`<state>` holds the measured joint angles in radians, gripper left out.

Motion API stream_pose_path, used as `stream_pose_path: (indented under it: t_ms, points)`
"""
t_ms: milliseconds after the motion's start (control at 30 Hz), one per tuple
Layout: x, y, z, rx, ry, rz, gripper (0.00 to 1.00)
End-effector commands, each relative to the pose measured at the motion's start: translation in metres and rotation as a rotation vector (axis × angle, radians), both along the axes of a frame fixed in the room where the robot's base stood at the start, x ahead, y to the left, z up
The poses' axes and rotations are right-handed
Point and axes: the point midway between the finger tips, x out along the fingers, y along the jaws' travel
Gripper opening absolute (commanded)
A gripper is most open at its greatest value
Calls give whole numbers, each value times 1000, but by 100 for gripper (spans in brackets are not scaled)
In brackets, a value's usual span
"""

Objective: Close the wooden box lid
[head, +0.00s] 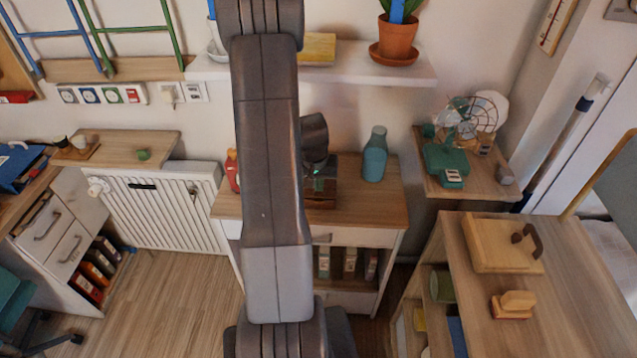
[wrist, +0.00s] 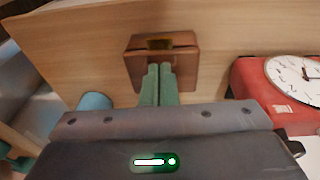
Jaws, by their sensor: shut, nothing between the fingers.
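The wooden box (wrist: 135,68) is reddish brown with a brass clasp. In the wrist view a dark seam runs across it near the clasp; I cannot tell how far the lid is from closed. In the head view the box (head: 321,202) sits on the wooden cabinet top (head: 372,208), partly hidden by my arm. My gripper (wrist: 159,68) has its two green fingers together and empty. The fingertips overlap the box in the wrist view, just below the clasp; contact is not clear. In the head view my gripper (head: 325,172) is just above the box.
A blue bottle (head: 375,157) stands right of the box in the head view. A red clock (wrist: 288,86) is right of it in the wrist view. A shelf (head: 355,70) with a potted plant (head: 398,38) hangs above. Cabinet top in front of the bottle is clear.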

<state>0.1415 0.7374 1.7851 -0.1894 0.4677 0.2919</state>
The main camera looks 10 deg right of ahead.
Motion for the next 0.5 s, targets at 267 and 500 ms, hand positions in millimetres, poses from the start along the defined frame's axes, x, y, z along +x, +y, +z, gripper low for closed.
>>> stream_pose_path:
  t_ms: [267,500]
  points:
    - [0,0,0,0,0,0,0]
    - [-1,0,-12,-1,1,0,0]
